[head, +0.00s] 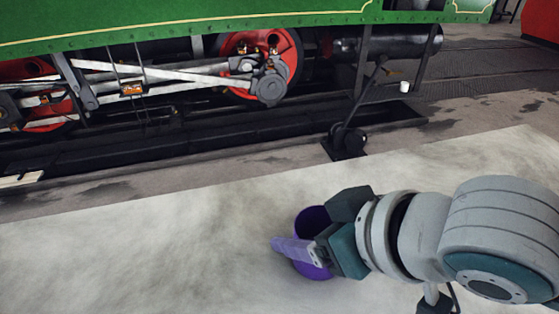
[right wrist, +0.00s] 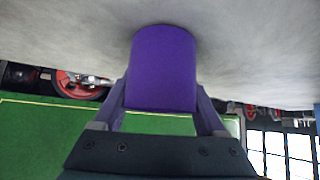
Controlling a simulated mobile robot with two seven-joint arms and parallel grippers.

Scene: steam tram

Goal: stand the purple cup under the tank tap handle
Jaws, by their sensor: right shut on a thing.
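The purple cup (head: 312,216) is at the lower middle of the head view, over the pale floor. It also shows in the right wrist view (right wrist: 162,70), large and between the two fingers. My right gripper (head: 298,240) comes in from the right and is shut on the cup, with one finger across its near side. I cannot tell whether the cup touches the floor. I cannot make out a tank tap handle in either view. My left gripper is not in view.
A green steam tram (head: 200,22) with red wheels (head: 262,62) stands across the back. A dark lever on a base (head: 347,142) stands on the paving before it. A small white object (head: 404,87) is near the tram's right end. The pale floor (head: 130,255) left of the cup is clear.

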